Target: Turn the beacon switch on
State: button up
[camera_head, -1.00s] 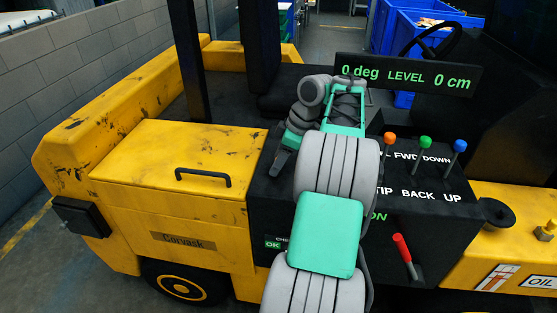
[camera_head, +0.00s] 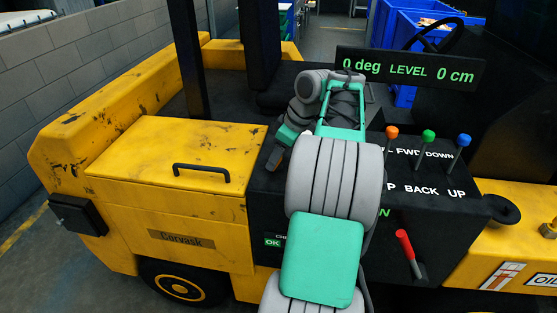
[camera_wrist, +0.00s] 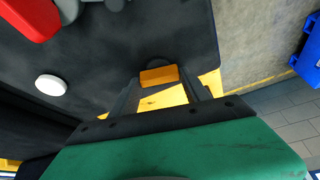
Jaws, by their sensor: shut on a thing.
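An orange block-like piece, which looks like the beacon switch (camera_wrist: 158,75), sticks out from a dark panel in the wrist view. It has a dark round base behind it. My gripper (camera_wrist: 160,88) has its two dark fingers on either side of this piece and is shut on it. In the head view my gripper (camera_head: 275,157) points down at the left edge of the black console. The switch is hidden there, and I cannot read its on or off position.
The black console (camera_head: 440,225) carries orange, green and blue knobbed levers and a red lever (camera_head: 408,250). A display (camera_head: 410,70) stands above it. The yellow hood (camera_head: 170,150) with a handle lies left. In the wrist view a white round button (camera_wrist: 50,85) sits left of my gripper.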

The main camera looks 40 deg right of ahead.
jog(key=m+h+b, duration=0.1)
jog(key=m+b, duration=0.1)
jog(key=m+h+b, duration=0.1)
jog(key=m+b, duration=0.1)
jog(key=m, duration=0.1)
jog(key=shift+a+f, duration=0.15)
jog(key=shift+a, duration=0.05)
jog(key=shift+m+h+b, duration=0.7)
jog(key=shift+m+b, duration=0.25)
jog(key=shift+m, duration=0.85)
jog(key=shift+r, duration=0.2)
jog(key=o, duration=1.4)
jog(key=p+v, duration=0.1)
jog(key=v, duration=0.6)
jog(key=shift+a+r, duration=0.1)
jog(key=shift+r, duration=0.25)
